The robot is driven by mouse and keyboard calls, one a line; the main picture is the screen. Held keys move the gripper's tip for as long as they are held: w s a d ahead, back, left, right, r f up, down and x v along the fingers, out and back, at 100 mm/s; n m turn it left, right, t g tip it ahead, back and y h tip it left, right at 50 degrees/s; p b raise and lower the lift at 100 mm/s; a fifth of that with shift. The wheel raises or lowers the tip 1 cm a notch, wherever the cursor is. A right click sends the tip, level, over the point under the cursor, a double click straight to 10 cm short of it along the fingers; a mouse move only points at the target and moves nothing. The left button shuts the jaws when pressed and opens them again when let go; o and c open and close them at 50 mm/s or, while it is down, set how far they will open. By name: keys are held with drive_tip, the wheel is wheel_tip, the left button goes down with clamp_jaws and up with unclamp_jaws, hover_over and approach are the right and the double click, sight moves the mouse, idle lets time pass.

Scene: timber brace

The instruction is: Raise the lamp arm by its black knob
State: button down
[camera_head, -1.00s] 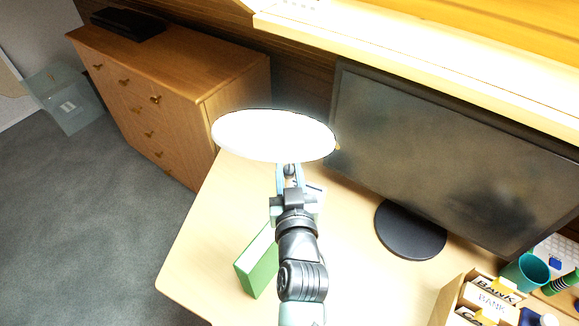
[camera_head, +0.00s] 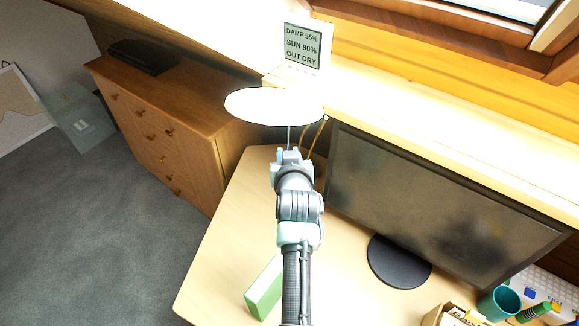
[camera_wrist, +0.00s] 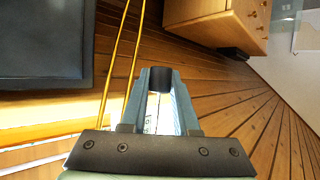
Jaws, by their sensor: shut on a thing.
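The lamp's white, brightly lit round shade (camera_head: 272,106) is above the far left part of the desk in the head view. Thin gold lamp arm rods (camera_head: 314,140) show to the right of my gripper (camera_head: 289,153), and in the wrist view (camera_wrist: 121,60) they run up left of the fingers. My gripper (camera_wrist: 160,80) is shut on the black knob (camera_wrist: 161,79), which sits between its fingertips in the wrist view. In the head view the knob is hidden by my gripper. The lamp's base is not visible.
A monitor (camera_head: 430,200) stands on the desk (camera_head: 222,250) to the right. A green box (camera_head: 263,288) lies below, left of my arm. A small display (camera_head: 303,47) stands on the shelf above. A wooden drawer cabinet (camera_head: 165,135) is at left.

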drive_tip(key=shift+w+r, duration=0.6)
drive_tip(key=shift+w, duration=0.1)
drive_tip(key=shift+r, duration=0.25)
drive_tip(key=shift+w, duration=0.1)
drive_tip(key=c, duration=1)
unclamp_jaws()
drive_tip(key=shift+r, duration=0.1)
drive_tip(key=o, duration=0.3)
drive_tip(key=shift+w+f, duration=0.15)
drive_tip(key=shift+f, duration=0.1)
drive_tip(key=shift+o, duration=0.2)
drive_tip(key=shift+g, duration=0.3)
drive_tip(key=shift+s, duration=0.3)
